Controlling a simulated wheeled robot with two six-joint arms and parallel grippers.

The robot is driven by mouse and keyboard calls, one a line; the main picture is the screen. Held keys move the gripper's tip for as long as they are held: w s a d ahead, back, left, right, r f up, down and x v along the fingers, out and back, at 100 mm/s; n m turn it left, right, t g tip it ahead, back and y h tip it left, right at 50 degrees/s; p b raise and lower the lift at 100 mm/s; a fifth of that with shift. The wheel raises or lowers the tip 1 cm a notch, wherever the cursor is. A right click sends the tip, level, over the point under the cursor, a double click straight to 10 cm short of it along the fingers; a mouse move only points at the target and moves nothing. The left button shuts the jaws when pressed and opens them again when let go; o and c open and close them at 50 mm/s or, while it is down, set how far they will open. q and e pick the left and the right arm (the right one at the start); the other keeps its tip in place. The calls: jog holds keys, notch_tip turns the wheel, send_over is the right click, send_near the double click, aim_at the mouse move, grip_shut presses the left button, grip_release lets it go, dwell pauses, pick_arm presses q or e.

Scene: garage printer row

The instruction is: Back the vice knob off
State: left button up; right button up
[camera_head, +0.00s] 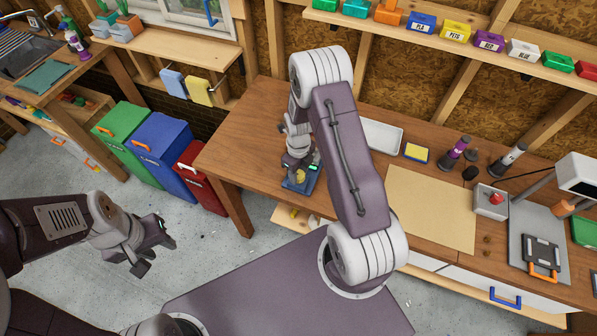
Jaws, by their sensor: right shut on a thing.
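The blue vice (289,185) stands near the front edge of the wooden workbench, left of the middle. A small yellow part (300,176) shows at it, just under my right gripper (299,168). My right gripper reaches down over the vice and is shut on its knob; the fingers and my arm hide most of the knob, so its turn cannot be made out. My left gripper (154,254) hangs over the floor at the lower left, open and empty, well apart from the bench.
A white tray (381,137), a yellow-blue block (416,153) and a tan mat (432,208) lie right of the vice. A printer (541,240) stands further right. Green, blue and red bins (163,142) stand left of the workbench (232,150).

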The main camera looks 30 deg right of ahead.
jog(key=n+b, duration=0.1)
jog(key=n, duration=0.2)
jog(key=shift+n, duration=0.3)
jog(key=n, duration=0.3)
jog(key=shift+n+b, duration=0.3)
jog(key=shift+n, duration=0.1)
jog(key=n, duration=0.3)
jog(key=shift+n, duration=0.3)
jog(key=n+b, duration=0.1)
jog(key=n, duration=0.2)
jog(key=shift+w+n, duration=0.1)
jog(key=shift+n, duration=0.2)
jog(key=n, duration=0.3)
jog(key=shift+n, duration=0.3)
jog(key=n, duration=0.3)
jog(key=shift+n+b, duration=0.3)
jog(key=shift+b, duration=0.05)
jog(key=n, duration=0.4)
jog(key=shift+n, duration=2)
